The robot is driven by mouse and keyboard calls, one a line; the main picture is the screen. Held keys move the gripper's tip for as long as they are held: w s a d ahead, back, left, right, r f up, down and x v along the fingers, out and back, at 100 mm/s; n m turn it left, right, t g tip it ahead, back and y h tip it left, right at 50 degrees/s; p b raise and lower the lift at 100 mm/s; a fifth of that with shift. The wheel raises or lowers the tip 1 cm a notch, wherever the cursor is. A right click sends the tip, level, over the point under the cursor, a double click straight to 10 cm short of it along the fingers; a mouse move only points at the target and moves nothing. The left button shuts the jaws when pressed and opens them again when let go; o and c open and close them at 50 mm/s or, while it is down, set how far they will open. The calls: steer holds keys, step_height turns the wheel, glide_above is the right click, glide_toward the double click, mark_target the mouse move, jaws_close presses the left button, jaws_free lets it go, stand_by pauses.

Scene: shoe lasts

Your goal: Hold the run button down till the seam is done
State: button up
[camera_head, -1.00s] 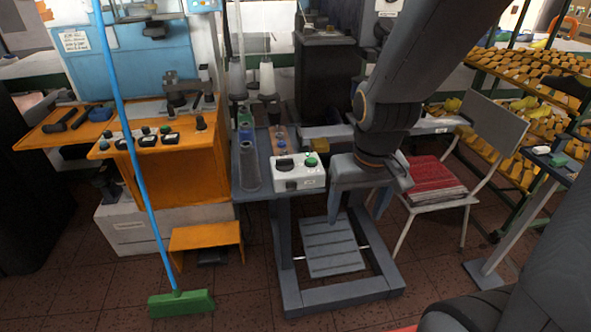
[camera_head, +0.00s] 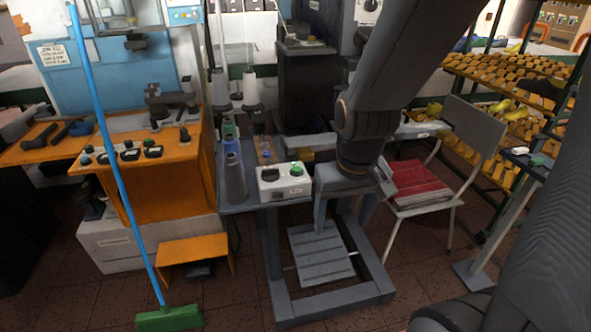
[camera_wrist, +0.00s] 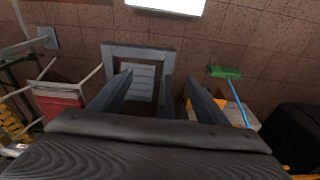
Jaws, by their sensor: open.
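A white control box (camera_head: 284,190) with a green button (camera_head: 295,169) and a black button beside it sits on the front of the grey machine stand (camera_head: 238,205). The green button looks unpressed, with nothing on it. My gripper (camera_head: 344,212) is open and points down, just right of the box and apart from it. In the wrist view my gripper (camera_wrist: 157,84) has its two fingers wide apart with nothing between them. The box does not show clearly there. The seam and the work are not visible; my arm hides part of the machine.
Thread cones (camera_head: 234,178) stand left of the box. An orange bench (camera_head: 140,195) with its own buttons is further left, crossed by a blue-handled broom (camera_head: 168,318). A treadle (camera_head: 320,252) lies below.

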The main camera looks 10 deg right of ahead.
jaws_close()
stand_by(0.4)
stand_by(1.4)
